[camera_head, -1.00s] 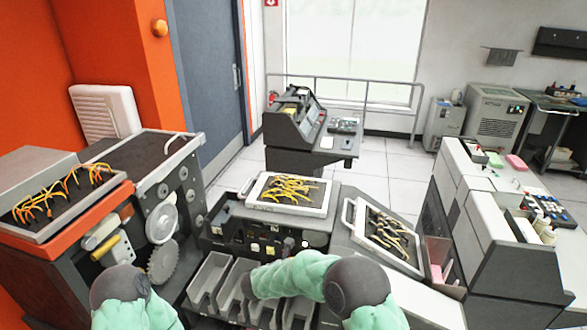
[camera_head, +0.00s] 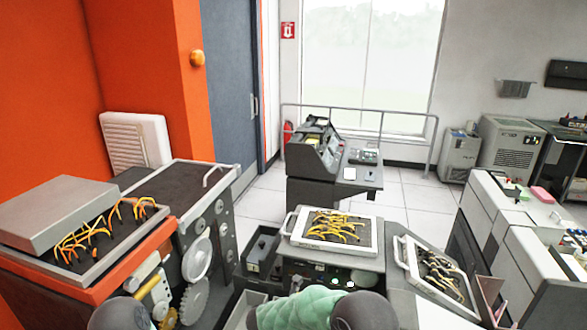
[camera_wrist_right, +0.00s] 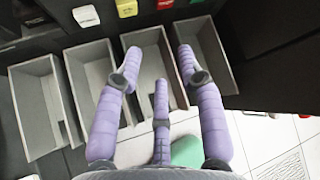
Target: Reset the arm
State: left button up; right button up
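My right gripper (camera_wrist_right: 158,72) has purple padded fingers. They are spread apart with nothing between them, above a row of grey open bins (camera_wrist_right: 38,105) in the right wrist view. The bins in that view look empty. My right arm (camera_head: 310,308), in a pale green padded sleeve with a dark joint, crosses the bottom of the head view. Its gripper is hidden there. Only a dark joint and a bit of sleeve of my left arm (camera_head: 120,314) show at the bottom left; the left gripper is out of frame.
A console carries a plugboard panel (camera_head: 292,228) with yellow wires in the middle and another panel (camera_head: 402,252) at right. White cabinets (camera_head: 478,205) stand at right. Floor (camera_head: 405,197) is clear beyond.

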jog(key=s+d+f+m+g+y, duration=0.2)
jog(key=s+f+m+g+y, duration=0.15)
jog(key=s+f+m, duration=0.45)
jog(key=s+d+f+m+g+y, duration=0.25)
jog(key=s+f+m+g, duration=0.2)
jog(key=s+f, duration=0.65)
jog(key=s+d+f+m+y, duration=0.1)
jog(key=s+m+y, duration=0.1)
jog(key=s+m, duration=0.6)
jog(key=s+d+f+m+y, duration=0.1)
jog(key=s+m, duration=0.7)
jog(key=m, duration=1)
jog(key=shift+s+d+f+y, duration=0.25)
jog(key=shift+d+f+y, duration=0.15)
jog(key=shift+f+y, duration=0.25)
